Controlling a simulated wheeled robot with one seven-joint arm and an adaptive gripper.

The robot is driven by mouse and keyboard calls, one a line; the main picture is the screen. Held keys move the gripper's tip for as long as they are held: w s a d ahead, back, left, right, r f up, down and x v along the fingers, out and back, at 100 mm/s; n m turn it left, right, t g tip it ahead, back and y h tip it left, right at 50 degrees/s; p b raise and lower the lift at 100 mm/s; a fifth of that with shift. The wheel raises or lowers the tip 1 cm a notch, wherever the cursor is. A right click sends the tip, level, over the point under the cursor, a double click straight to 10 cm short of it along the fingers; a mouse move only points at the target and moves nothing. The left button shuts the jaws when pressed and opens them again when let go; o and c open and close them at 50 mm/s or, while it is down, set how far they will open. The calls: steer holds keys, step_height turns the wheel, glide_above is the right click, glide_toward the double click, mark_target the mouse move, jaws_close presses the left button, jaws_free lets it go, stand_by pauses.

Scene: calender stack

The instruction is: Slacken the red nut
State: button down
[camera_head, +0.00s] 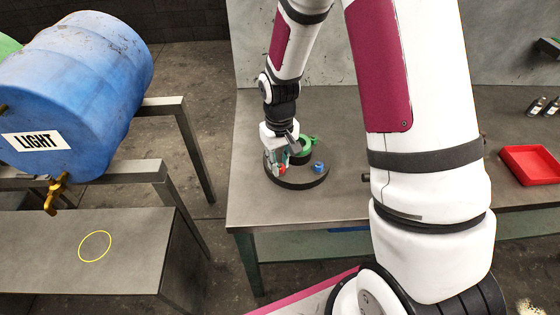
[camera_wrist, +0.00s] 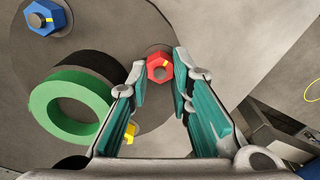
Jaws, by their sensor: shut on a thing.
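The red nut (camera_wrist: 157,72) is a hexagon on a dark round disc (camera_wrist: 30,110), and it sits between my fingertips in the wrist view. My gripper (camera_wrist: 160,77) is shut on it, one teal-padded finger on each side. In the head view the red nut (camera_head: 282,170) shows at the fingertips of my gripper (camera_head: 279,166), which points down at the disc (camera_head: 305,184) on the table. The fingers partly hide the disc there.
A blue nut (camera_wrist: 44,16), a yellow nut (camera_wrist: 130,130) and a green ring on a black cylinder (camera_wrist: 50,88) stand close by on the disc. A grey table (camera_head: 245,195) carries it. A blue barrel (camera_head: 75,85) is left; a red tray (camera_head: 530,165) is right.

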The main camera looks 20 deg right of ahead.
steer(key=n+p, duration=0.1)
steer(key=n, duration=0.5)
steer(key=shift+a, duration=0.15)
steer(key=n+p, duration=0.1)
steer(key=n, duration=0.4)
steer(key=shift+s+n, duration=0.15)
steer(key=shift+n, duration=0.25)
steer(key=n+p, duration=0.1)
steer(key=n, duration=0.4)
steer(key=shift+s, duration=0.1)
steer(key=n, duration=0.6)
steer(key=shift+s+p, duration=0.1)
steer(key=shift+p, duration=0.3)
steer(key=c, duration=1.4)
jaws_free()
steer(key=shift+c, duration=0.2)
step_height(320, 180, up, 12)
